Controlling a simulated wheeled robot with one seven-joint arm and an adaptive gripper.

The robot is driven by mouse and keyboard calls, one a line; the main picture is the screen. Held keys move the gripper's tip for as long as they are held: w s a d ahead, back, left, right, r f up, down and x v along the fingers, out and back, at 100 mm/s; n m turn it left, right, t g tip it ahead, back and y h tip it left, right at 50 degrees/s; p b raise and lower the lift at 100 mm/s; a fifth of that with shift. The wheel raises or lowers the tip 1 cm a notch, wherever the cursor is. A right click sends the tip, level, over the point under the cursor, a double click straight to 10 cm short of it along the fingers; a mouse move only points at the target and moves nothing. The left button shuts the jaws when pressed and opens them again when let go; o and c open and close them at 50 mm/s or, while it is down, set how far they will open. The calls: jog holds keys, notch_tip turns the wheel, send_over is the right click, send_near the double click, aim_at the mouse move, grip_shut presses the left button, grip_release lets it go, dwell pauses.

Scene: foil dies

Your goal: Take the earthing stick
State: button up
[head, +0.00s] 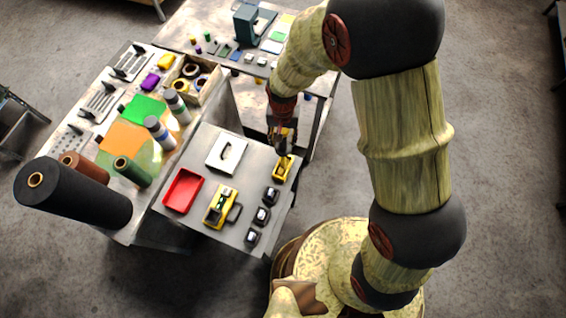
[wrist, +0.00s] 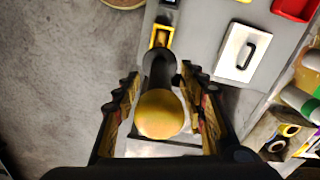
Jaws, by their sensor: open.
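What looks like the earthing stick, a dark shaft (wrist: 158,72) with a rounded amber end (wrist: 163,114), shows in the wrist view. Its amber end faces the camera. My gripper (wrist: 160,80) is open, with one finger on each side of the stick and gaps visible between. The stick's far end and what supports it are hard to make out. In the head view my gripper (head: 279,130) is at the back right edge of the near grey table (head: 228,238); the stick cannot be clearly told from the fingers there.
A yellow box (head: 283,168) sits just in front of my gripper. A white plate with a black handle (head: 216,148), a red tray (head: 183,190), a yellow device (head: 220,206) and several small black items share the table. Rolls and bottles crowd the left bench.

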grip_shut()
dwell(0.5)
dwell(0.8)
